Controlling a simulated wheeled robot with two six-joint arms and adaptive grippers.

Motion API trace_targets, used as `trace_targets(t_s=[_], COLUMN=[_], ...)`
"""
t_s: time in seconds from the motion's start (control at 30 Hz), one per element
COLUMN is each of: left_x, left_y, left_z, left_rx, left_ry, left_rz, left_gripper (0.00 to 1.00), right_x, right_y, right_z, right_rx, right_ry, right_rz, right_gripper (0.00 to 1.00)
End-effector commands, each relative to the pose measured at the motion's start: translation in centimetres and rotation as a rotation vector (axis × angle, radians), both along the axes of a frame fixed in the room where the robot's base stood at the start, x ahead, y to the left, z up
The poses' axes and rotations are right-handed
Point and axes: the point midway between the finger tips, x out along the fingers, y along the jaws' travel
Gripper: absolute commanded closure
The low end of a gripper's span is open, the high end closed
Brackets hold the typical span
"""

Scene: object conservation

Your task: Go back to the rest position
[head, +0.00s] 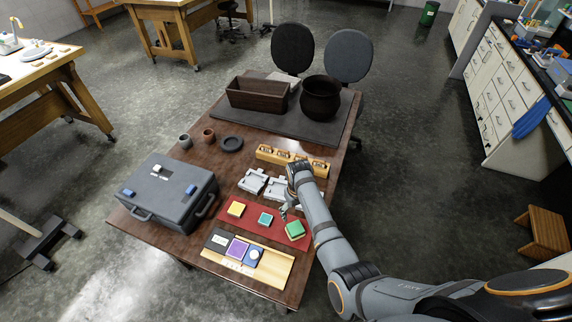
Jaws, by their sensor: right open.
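My right arm reaches in from the lower right over the brown table (172,177). My right gripper (284,212) points down near the right end of the red mat (251,221), close to a green block (295,229). It is open and looks empty. The gripper is small in the view, and I cannot tell whether it touches the mat. A yellow block (236,209) and a teal block (265,219) also sit on the mat. My left gripper is not in view.
A grey case (165,190) stands at the table's left. A wooden board (272,264) with tiles lies in front. Pale grey trays (252,182) and a wooden rack (275,154) lie behind the mat. A dark pot (320,99) and wooden box (258,95) stand at the back.

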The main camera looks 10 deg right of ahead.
Motion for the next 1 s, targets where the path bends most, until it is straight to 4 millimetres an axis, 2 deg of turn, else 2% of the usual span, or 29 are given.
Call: trace_targets(t_s=[0.17, 0.23, 0.37, 0.5, 0.6, 0.8, 1.0], left_x=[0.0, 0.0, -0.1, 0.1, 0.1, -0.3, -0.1], left_y=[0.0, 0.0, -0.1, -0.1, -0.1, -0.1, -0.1], left_z=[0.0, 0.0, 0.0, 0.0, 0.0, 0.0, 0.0], left_rx=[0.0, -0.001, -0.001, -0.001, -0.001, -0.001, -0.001], left_ry=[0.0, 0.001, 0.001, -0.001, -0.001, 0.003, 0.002], left_rz=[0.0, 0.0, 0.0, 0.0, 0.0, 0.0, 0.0], left_gripper=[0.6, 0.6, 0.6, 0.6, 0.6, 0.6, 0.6], right_x=[-0.1, -0.8, -4.4, -9.2, -11.7, -15.4, -18.2], right_y=[-0.1, -0.9, -4.4, -7.7, -8.7, -9.6, -9.6], right_z=[0.0, -0.1, 0.2, 2.5, 4.3, 7.8, 11.1], right_rx=[-0.001, -0.004, -0.024, -0.048, -0.057, -0.065, -0.062], right_ry=[-0.001, -0.011, -0.068, -0.149, -0.19, -0.255, -0.302], right_rz=[-0.003, -0.018, -0.081, -0.128, -0.139, -0.134, -0.117], right_gripper=[0.23, 0.23, 0.23, 0.23, 0.23, 0.23, 0.23])
